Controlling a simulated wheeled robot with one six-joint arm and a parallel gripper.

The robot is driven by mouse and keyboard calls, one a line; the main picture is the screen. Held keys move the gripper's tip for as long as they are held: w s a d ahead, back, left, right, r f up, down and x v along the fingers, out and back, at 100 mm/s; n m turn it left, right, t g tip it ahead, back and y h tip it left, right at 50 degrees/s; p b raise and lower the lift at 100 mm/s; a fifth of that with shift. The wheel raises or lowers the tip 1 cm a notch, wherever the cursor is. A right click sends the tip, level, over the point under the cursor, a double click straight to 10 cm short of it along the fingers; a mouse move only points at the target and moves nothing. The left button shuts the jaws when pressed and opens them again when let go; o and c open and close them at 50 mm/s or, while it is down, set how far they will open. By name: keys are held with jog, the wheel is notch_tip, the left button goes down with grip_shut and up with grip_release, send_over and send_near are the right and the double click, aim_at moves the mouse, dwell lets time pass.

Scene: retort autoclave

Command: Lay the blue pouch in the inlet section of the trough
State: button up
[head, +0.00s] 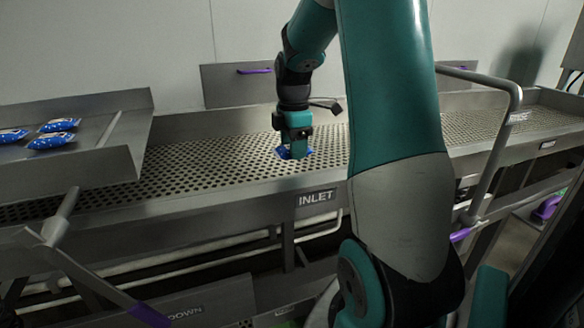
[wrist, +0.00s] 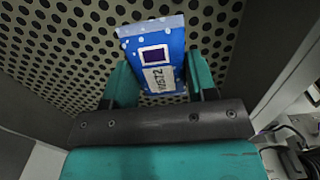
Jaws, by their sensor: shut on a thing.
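The blue pouch (wrist: 152,48) is between the fingers of my gripper (wrist: 158,85) in the wrist view; its printed face with a dark square and a white label shows. My gripper (head: 294,152) is shut on it. In the head view the pouch (head: 283,153) shows as a small blue patch at the fingers, low over the perforated trough (head: 200,166). The INLET sign (head: 316,198) is on the trough's front edge, just below and right of the gripper. I cannot tell whether the pouch touches the trough floor.
A metal tray (head: 118,166) at left holds several blue pouches (head: 50,140). My own arm hides part of the trough right of the gripper. A grey bent rail (head: 500,130) stands at right. The trough floor around the gripper is clear.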

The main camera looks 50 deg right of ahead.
notch_tip(320, 180, down, 8)
jog(key=shift+r+p, duration=0.1)
jog(key=shift+p, duration=0.55)
jog(key=o, duration=0.9)
